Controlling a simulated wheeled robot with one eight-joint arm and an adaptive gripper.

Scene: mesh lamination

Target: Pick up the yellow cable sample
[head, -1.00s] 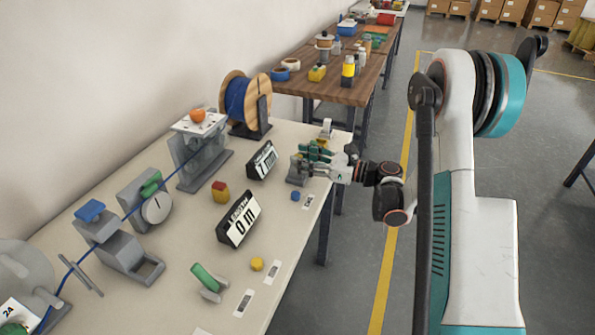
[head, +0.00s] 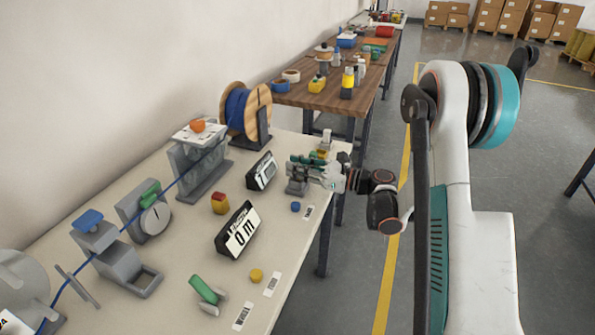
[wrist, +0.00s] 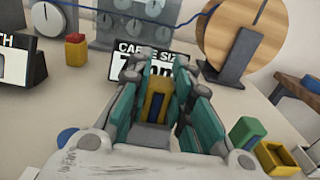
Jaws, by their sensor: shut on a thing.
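The yellow cable sample appears as a yellow piece with a dark blue middle (wrist: 157,86) in the wrist view. It sits upright between the green finger pads of my gripper (wrist: 157,98), which is shut on it. In the head view my gripper (head: 303,163) is at the far right part of the pale table (head: 185,268), over a grey stand (head: 297,187). The sample is hidden by the fingers there. I cannot tell whether it still touches the stand.
The cable size display (head: 262,171) stands just beyond my gripper, and the length display (head: 238,230) is nearer. A blue button (head: 295,207), a yellow button (head: 256,275) and a wooden spool (head: 246,110) are also on the table.

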